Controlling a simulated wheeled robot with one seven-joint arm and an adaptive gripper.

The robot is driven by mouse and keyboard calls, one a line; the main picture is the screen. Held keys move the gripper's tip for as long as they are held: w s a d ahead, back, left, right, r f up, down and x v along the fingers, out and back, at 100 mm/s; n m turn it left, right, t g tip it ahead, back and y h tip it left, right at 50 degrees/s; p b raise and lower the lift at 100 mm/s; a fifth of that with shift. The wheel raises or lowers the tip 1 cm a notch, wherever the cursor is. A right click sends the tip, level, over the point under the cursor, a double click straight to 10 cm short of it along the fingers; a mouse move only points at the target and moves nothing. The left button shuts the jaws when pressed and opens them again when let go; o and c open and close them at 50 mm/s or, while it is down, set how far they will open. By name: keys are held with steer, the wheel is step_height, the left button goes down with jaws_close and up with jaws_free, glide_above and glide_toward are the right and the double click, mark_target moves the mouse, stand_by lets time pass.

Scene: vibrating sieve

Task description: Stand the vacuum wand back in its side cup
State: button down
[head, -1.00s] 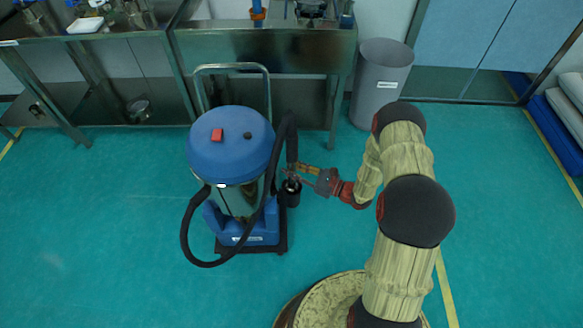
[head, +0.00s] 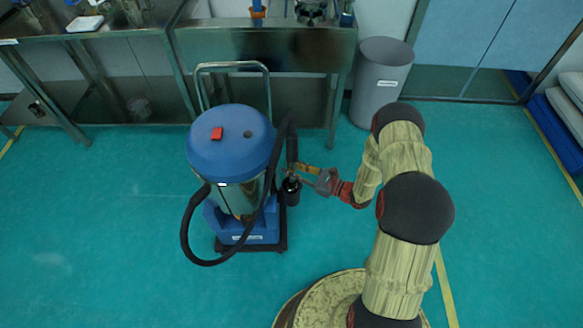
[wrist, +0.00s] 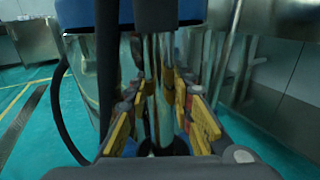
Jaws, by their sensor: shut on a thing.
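The vacuum (head: 232,165) has a blue lid, a steel drum and a blue base. Its black hose (head: 188,225) loops round the front and up to the wand (head: 291,150) at its right side. My gripper (head: 300,174) reaches in from the right, shut on the wand, which looks roughly upright. The dark side cup (head: 291,192) is just below my gripper. In the wrist view, the shiny wand tube (wrist: 152,85) runs between the yellow-padded fingers of my gripper (wrist: 160,115) towards the dark cup (wrist: 165,148). I cannot tell whether its lower end is inside the cup.
A steel bench (head: 265,45) stands behind the vacuum, with the vacuum's push handle (head: 232,66) close to it. A grey bin (head: 380,85) stands at the back right. The green floor (head: 110,220) is clear to the left and front.

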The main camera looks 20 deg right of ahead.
steer(key=shift+f, duration=0.3)
stand_by(0.7)
steer(key=c, duration=1.5)
jaws_free()
steer(key=v, duration=1.2)
